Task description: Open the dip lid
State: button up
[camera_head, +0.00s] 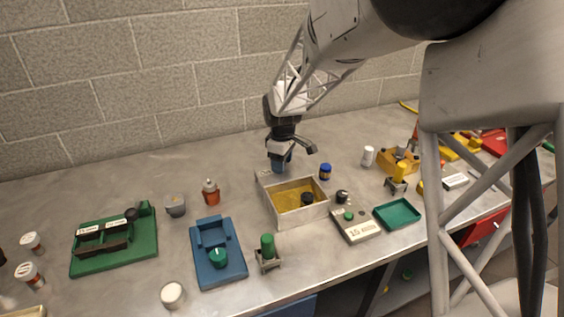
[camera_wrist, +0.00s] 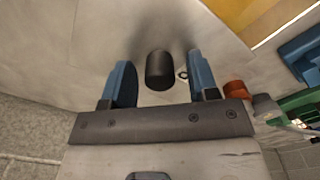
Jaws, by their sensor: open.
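An open-topped box (camera_head: 277,215) with pale walls and a yellow inside stands mid-table in the head view. A small black round piece (camera_head: 307,199) shows inside it. No part can be clearly told as the dip lid. My gripper (camera_head: 281,164) is low over the table at the box's back left corner. In the wrist view its blue fingers (camera_wrist: 163,78) are apart, with a dark cylinder (camera_wrist: 160,70) between them and a gap on each side. I cannot tell what the cylinder belongs to. The box's yellow inside also shows there at the top right (camera_wrist: 250,18).
A blue fixture (camera_head: 218,265) and a green tray fixture (camera_head: 140,245) lie to the left. An orange-red bottle (camera_head: 211,193) and a blue jar (camera_head: 325,172) stand near the box. A green tray (camera_head: 397,214) lies right. A block wall (camera_head: 150,80) is behind.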

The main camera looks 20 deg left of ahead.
jog(key=shift+r, duration=0.1)
jog(key=shift+r, duration=3.8)
jog(key=shift+d, duration=0.1)
jog(key=shift+d+r, duration=0.2)
jog(key=shift+d, duration=0.05)
jog(key=s+d+r+m, duration=0.3)
jog(key=d, duration=0.7)
jog(key=s+d+r+m+t, duration=0.1)
jog(key=s+d+r+m, duration=0.2)
jog(key=d, duration=0.6)
jog(key=s+d+r+m, duration=0.2)
jog(key=s+d+r, duration=0.2)
jog(key=d, duration=0.6)
jog(key=s+d+f+m+t, duration=0.1)
jog(key=s+d+f+m, duration=0.2)
jog(key=s+d+m, duration=0.7)
jog(key=s+d, duration=0.9)
jog(key=s, duration=0.4)
jog(key=shift+d+t, duration=0.3)
